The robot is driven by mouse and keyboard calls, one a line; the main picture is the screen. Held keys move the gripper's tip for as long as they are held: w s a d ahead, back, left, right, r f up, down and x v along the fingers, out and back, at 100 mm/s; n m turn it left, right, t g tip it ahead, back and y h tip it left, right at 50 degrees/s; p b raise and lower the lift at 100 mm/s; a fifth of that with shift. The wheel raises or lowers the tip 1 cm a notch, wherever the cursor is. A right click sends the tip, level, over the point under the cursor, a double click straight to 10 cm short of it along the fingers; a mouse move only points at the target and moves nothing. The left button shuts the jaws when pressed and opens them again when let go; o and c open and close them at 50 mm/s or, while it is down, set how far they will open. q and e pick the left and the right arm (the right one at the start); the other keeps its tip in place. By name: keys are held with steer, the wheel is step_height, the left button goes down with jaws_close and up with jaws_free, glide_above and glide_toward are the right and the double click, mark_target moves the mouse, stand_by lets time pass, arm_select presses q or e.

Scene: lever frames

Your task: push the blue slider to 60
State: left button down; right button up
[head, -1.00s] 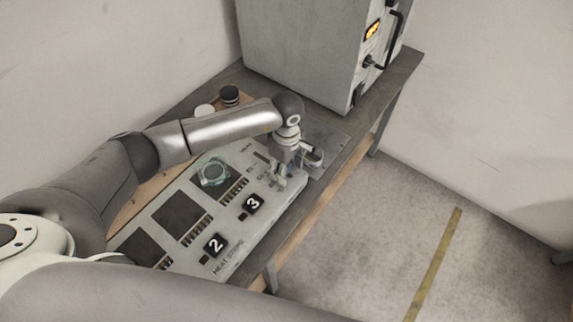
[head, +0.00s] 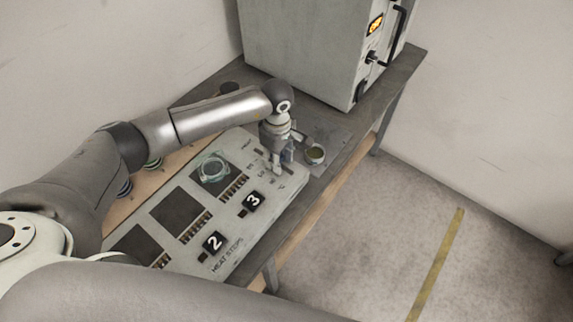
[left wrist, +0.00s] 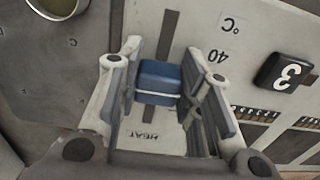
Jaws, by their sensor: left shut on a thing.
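The blue slider (left wrist: 158,82) is a small blue block on a slot in the pale control panel (head: 262,223). My left gripper (left wrist: 163,85) has its two fingers on either side of the slider and is shut on it. The bare slot (left wrist: 170,25) runs on above the slider in the left wrist view, with a printed 40 and °C to its right and HEAT below. In the head view my left gripper (head: 276,172) points down at the panel's far right end and hides most of the slider. No 60 mark is readable. My right gripper is not in view.
A small cup (head: 316,154) stands on a grey plate just right of the gripper. A grey cabinet (head: 300,50) stands behind.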

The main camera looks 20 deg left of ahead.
arm_select(q)
steer(key=shift+w+a, duration=0.2)
steer(key=shift+a, duration=0.35)
steer(key=shift+d, duration=0.1)
steer(key=c, duration=1)
jaws_free()
steer(key=shift+r, duration=0.1)
step_height(320, 180, up, 12)
